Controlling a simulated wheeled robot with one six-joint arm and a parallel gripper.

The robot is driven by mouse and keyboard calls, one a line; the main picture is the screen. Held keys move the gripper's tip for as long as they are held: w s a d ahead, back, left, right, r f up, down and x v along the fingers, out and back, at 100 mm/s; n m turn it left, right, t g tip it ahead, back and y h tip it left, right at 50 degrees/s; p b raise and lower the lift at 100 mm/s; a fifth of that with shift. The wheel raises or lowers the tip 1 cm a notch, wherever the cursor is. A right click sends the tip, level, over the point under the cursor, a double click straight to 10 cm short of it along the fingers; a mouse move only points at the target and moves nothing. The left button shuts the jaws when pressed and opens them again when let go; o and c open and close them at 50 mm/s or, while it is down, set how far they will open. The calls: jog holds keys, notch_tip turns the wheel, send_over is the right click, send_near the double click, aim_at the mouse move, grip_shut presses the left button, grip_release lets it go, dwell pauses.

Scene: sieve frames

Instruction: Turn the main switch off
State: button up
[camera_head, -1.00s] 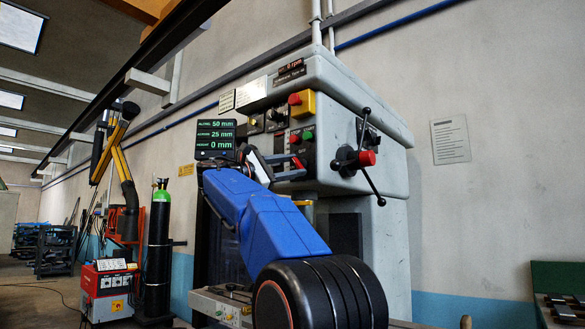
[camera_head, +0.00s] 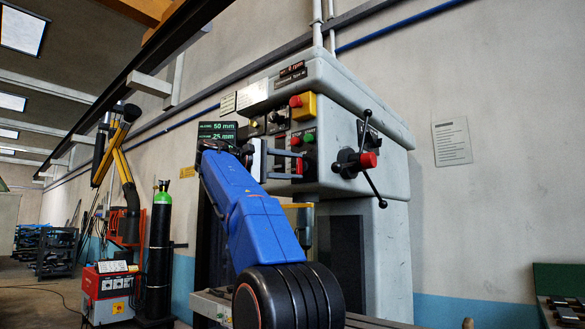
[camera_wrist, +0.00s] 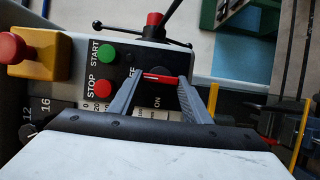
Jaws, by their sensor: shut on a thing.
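The main switch (camera_wrist: 161,77) is a dark rotary knob with a red bar across it, on the machine's dark control panel. In the wrist view, an ON label and a partly covered OFF label lie beside it. My gripper (camera_wrist: 162,75) has its two grey fingers on either side of the knob, shut on it at the ends of the red bar. In the head view, my gripper (camera_head: 297,160) reaches the panel from the left, and a bit of the switch's red (camera_head: 299,166) shows between the fingers.
The green START button (camera_wrist: 106,53), red STOP button (camera_wrist: 102,88) and red emergency button (camera_wrist: 10,48) on its yellow box sit close to my fingers. A lever hub with a red knob (camera_head: 368,159) and long handles stands to the right. A display (camera_head: 217,132) is partly behind my arm.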

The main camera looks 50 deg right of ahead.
dwell(0.4)
jog(key=o, duration=1)
jog(key=shift+o, duration=0.2)
jog(key=shift+a, duration=0.1)
jog(key=v, duration=1.7)
jog(key=shift+a, duration=0.1)
